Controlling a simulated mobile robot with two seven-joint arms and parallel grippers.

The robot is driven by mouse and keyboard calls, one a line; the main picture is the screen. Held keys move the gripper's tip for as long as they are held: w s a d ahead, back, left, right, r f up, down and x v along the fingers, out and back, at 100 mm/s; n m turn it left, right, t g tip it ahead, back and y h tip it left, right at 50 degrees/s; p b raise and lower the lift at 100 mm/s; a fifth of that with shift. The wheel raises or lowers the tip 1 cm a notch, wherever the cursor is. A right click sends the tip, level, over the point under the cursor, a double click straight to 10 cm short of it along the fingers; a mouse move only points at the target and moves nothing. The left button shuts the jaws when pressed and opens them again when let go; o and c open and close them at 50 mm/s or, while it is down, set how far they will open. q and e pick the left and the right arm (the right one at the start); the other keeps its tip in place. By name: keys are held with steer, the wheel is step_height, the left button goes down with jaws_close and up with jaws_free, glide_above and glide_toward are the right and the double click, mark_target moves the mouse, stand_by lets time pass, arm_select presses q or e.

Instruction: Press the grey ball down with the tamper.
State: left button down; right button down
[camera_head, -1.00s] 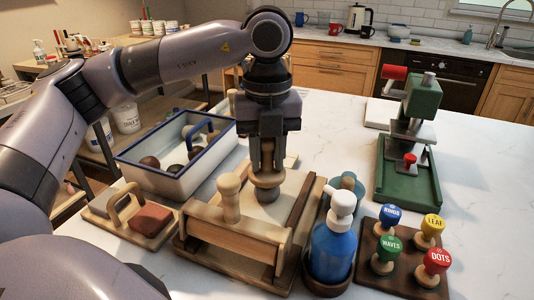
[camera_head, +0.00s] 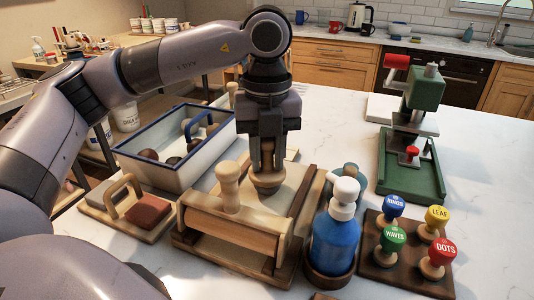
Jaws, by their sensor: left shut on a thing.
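My left gripper (camera_head: 266,163) points straight down, shut on the wooden tamper (camera_head: 267,183). The tamper is upright, and its round pale base shows below the fingers, low over the wooden board (camera_head: 286,176) of the roller press. The grey ball is not visible; the tamper and gripper cover the spot where grey showed before. I cannot tell how flat it is. My right gripper is not in view.
A blue pump bottle (camera_head: 334,238) and a stamp rack (camera_head: 378,265) are at right. A blue-rimmed tray (camera_head: 185,178) is at left. A green press (camera_head: 410,170) stands behind right.

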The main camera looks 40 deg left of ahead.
arm_select(q)
steer(key=shift+f, duration=0.25)
steer(key=shift+r+p, duration=0.6)
steer(key=shift+r, duration=0.35)
steer(key=shift+r, duration=0.15)
steer(key=shift+r+p, duration=0.3)
steer(key=shift+p, duration=0.1)
step_height(320, 180, up, 4)
steer(key=p, duration=0.3)
steer(key=shift+r, duration=0.15)
